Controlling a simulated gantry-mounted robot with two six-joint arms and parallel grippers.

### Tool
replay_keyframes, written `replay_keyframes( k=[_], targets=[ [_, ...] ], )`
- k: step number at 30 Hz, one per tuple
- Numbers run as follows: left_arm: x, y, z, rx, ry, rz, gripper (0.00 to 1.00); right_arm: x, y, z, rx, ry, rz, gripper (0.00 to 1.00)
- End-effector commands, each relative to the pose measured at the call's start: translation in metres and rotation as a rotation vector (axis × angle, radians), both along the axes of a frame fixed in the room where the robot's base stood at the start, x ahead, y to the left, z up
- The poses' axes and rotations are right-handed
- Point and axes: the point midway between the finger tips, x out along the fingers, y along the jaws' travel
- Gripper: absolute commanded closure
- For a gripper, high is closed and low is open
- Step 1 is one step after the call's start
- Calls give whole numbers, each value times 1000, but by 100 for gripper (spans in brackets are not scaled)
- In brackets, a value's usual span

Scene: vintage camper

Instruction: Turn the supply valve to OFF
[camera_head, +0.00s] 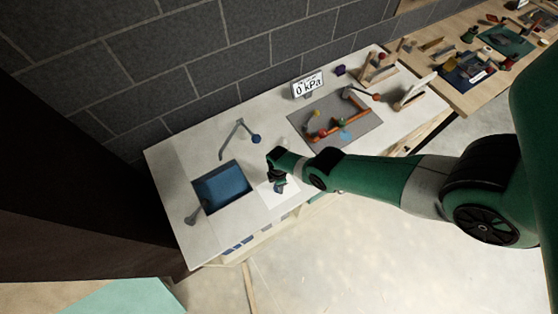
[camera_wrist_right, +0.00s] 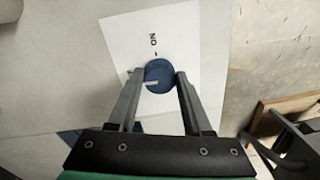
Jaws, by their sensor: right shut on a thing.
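The supply valve is a round dark blue knob (camera_wrist_right: 158,72) with a pale pointer line that points left in the right wrist view. It sits on a white plate (camera_wrist_right: 122,38) printed with "ON" in sideways letters and a small mark beside the knob. The plate also shows on the counter in the head view (camera_head: 291,196). My right gripper (camera_wrist_right: 157,80) has one finger on each side of the knob and is shut on it. In the head view my right gripper (camera_head: 279,187) hides the knob. Any OFF label is hidden or out of view. My left gripper is not in view.
A blue sink (camera_head: 222,186) lies left of the plate, with a tap (camera_head: 236,137) behind it. A grey mat (camera_head: 366,125) with orange pipes is to the right. A sign (camera_head: 308,86) reads "0 kPa". The counter's front edge is close to the plate.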

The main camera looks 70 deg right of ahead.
Motion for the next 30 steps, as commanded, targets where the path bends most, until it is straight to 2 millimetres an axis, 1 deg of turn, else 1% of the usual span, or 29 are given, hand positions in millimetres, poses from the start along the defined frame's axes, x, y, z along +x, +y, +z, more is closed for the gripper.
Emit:
replay_keyframes(
  k=[7, 21, 22, 26, 30],
  targets=[
    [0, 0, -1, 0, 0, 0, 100, 0, 0, 0, 0, 0, 68, 100],
    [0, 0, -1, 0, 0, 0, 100, 0, 0, 0, -1, 1, 81, 100],
    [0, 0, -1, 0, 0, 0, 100, 0, 0, 0, -1, 1, 81, 45],
    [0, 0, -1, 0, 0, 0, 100, 0, 0, 0, 0, 0, 80, 21],
    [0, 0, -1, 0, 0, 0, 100, 0, 0, 0, 0, 0, 79, 20]
  ],
)
